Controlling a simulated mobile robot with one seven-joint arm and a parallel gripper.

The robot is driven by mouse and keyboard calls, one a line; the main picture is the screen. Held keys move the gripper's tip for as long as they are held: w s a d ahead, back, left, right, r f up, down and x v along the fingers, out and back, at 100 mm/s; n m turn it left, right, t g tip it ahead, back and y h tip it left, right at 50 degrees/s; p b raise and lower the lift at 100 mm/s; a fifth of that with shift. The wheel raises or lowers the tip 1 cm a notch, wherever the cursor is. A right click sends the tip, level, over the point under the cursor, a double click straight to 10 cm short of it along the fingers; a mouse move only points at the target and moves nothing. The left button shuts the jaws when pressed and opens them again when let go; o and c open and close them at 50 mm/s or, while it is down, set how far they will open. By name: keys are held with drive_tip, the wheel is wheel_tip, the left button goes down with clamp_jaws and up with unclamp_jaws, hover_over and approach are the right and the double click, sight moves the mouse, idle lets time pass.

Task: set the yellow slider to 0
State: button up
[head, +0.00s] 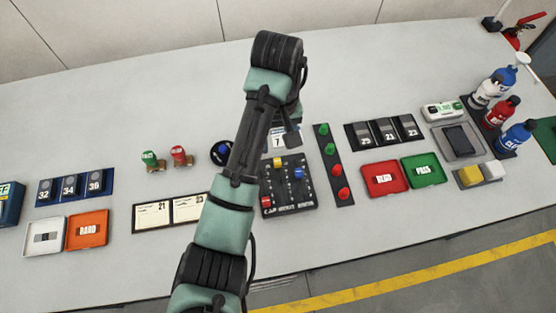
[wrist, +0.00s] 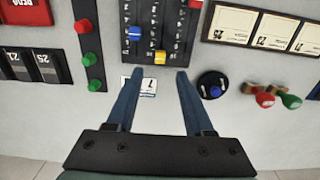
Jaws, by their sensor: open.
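The slider panel (head: 290,204) is a dark board with slots and three coloured knobs. Its yellow slider (head: 281,162) sits near the far end of its slot, and also shows in the wrist view (wrist: 160,57). The blue slider (head: 298,173) is to its right and the red slider (head: 265,201) is near the close end at left. The scale marks are too small to read. My gripper (wrist: 158,74) is open and empty, its fingertips pointing toward the panel edge by the yellow slider, apart from the knob in the picture. Its height above the table is unclear.
A white card marked 7 (wrist: 148,87) lies between the fingers in view. A strip of green and red buttons (head: 334,167) stands right of the panel. A round blue-knobbed dial (head: 221,152) and label cards (head: 152,215) lie left. The table's far side is clear.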

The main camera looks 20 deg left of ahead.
sight(277, 161)
wheel_tip(277, 161, down, 7)
drive_tip(key=shift+f, duration=0.1)
idle(0.3)
clamp_jaws()
idle(1.3)
